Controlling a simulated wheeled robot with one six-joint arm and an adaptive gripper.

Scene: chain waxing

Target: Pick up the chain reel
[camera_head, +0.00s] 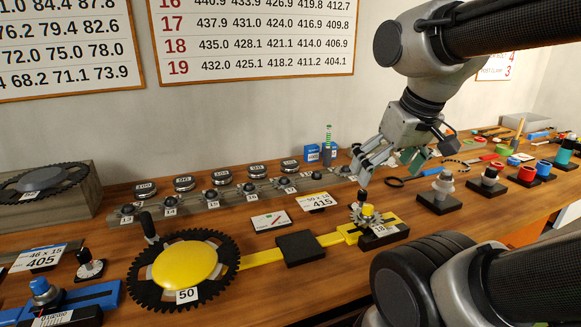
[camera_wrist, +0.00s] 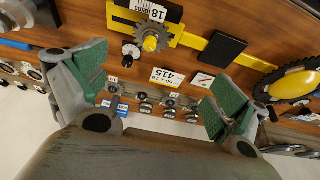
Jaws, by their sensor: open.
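I cannot tell for certain which thing is the chain reel. Several spool-like parts stand on black bases at the right in the head view: a pale stepped one (camera_head: 443,184), a grey one (camera_head: 490,176), a red one (camera_head: 527,173) and a teal and black one (camera_head: 567,152). My gripper (camera_head: 392,166) is open and empty above the middle of the bench, left of these parts. In the wrist view my gripper (camera_wrist: 155,88) shows two spread green-padded fingers with nothing between them.
A yellow bar carries a large yellow-centred chainring (camera_head: 187,268) and a small cog (camera_head: 362,216) just below my gripper. A row of small cogs and round tins (camera_head: 221,178) lines the back. The wall stands behind.

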